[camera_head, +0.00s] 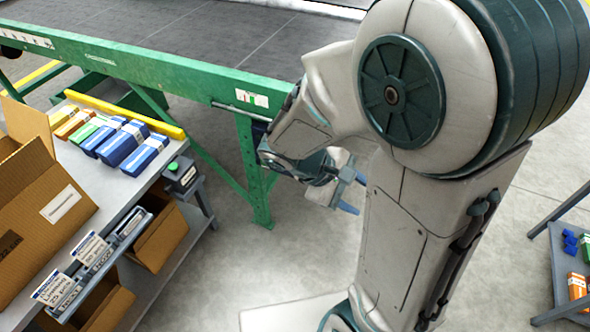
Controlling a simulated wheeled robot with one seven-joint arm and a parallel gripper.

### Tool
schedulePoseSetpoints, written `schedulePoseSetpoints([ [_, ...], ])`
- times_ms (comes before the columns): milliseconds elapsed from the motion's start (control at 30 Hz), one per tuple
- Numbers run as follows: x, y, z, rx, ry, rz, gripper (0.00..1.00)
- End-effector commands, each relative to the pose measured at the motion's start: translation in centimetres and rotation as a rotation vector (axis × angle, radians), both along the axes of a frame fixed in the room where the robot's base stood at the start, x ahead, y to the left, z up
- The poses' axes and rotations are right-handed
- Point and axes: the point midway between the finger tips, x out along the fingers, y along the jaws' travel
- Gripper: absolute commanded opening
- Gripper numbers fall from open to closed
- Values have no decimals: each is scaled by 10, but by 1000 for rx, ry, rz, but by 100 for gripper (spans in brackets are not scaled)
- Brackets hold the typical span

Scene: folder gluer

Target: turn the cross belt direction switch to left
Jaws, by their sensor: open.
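The cross belt direction switch cannot be made out for certain. A small grey box with a green button (183,174) is fixed at the right end of the packing bench; whether it carries the switch I cannot tell. A dark box at the top of the green conveyor leg (250,165) is partly hidden by my arm. My gripper (355,193) is open and empty, its blue-tipped fingers over the floor to the right of that leg. It is apart from the conveyor and the bench. My arm hides part of the conveyor's right side.
The green-framed conveyor (160,72) with a dark belt (220,35) runs across the back. The bench (110,180) holds cardboard boxes (45,205) and blue, green and orange packs (140,153). A shelf (562,270) stands at far right. Floor between is clear.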

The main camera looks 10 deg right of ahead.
Motion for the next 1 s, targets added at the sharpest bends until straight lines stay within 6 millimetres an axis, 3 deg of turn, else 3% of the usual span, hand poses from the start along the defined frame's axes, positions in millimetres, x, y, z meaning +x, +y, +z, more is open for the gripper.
schedulePoseSetpoints([
  [33,9,0,-32,-80,54,81,49],
  [267,60,12,-104,-432,218,457,49],
  [400,94,39,-154,-637,280,709,49],
  [600,128,91,-224,-872,316,1039,49],
  [800,140,127,-264,-990,315,1232,49],
  [1000,149,131,-272,-1015,311,1277,49],
])
